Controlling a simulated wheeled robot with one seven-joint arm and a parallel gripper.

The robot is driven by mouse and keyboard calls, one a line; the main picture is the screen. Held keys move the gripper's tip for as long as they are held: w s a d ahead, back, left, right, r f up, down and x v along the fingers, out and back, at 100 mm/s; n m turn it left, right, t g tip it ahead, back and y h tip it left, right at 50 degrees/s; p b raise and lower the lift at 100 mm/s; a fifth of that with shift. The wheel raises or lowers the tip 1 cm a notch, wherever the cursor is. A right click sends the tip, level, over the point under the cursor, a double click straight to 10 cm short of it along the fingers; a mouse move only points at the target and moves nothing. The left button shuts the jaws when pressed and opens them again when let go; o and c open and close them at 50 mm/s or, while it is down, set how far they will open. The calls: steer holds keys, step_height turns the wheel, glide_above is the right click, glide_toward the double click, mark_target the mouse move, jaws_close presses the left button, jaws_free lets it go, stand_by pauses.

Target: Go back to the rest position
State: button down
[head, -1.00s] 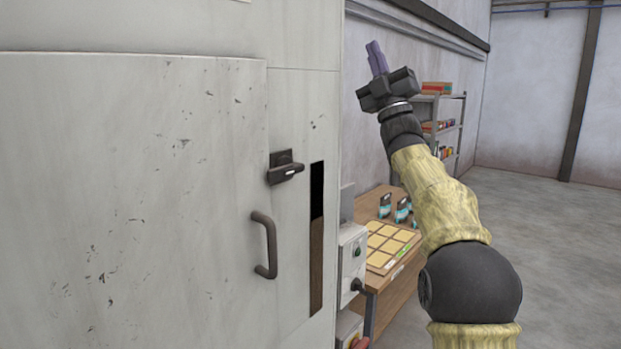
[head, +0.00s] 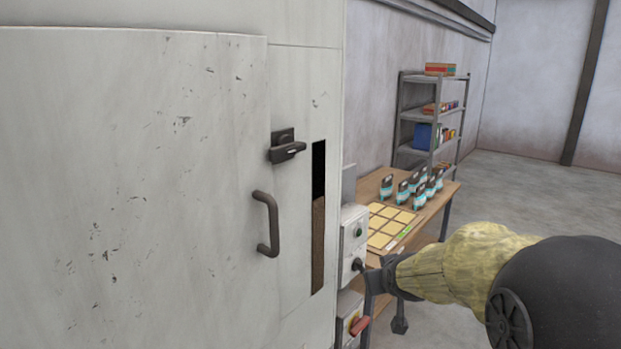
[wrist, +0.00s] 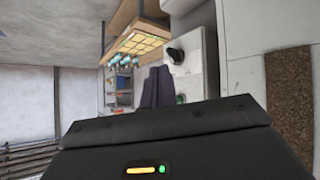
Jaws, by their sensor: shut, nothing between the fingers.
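My gripper (head: 385,285) is at the lower right of the head view, low in front of the machine's control box (head: 352,240). My forearm reaches to it from the right edge. Its fingers are hard to make out there. In the wrist view the two dark purple fingers of my gripper (wrist: 157,75) lie together with nothing between them. They point toward the shelf and table area, beside the control box with its black knob (wrist: 175,55).
The large grey machine (head: 130,180) with a door handle (head: 267,222) and latch (head: 285,147) fills the left. A red-handled switch (head: 360,326) is below the control box. A wooden table (head: 455,190) carries several bags; a shelf (head: 402,110) stands behind. The floor at right is clear.

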steer(key=s+f+g, duration=0.2)
steer(key=s+f, duration=0.2)
steer(key=s, duration=0.3)
steer(key=s+f+m+g, duration=0.1)
steer(key=s+f+g, duration=0.2)
steer(key=s, duration=0.5)
steer(key=s+f+m+g, duration=0.1)
steer(key=s+f+g, duration=0.1)
steer(key=s+f, duration=0.3)
steer(key=shift+s+a+f, duration=0.35)
steer(key=shift+s+a, duration=0.1)
steer(key=shift+s, duration=0.7)
steer(key=shift+w, duration=0.1)
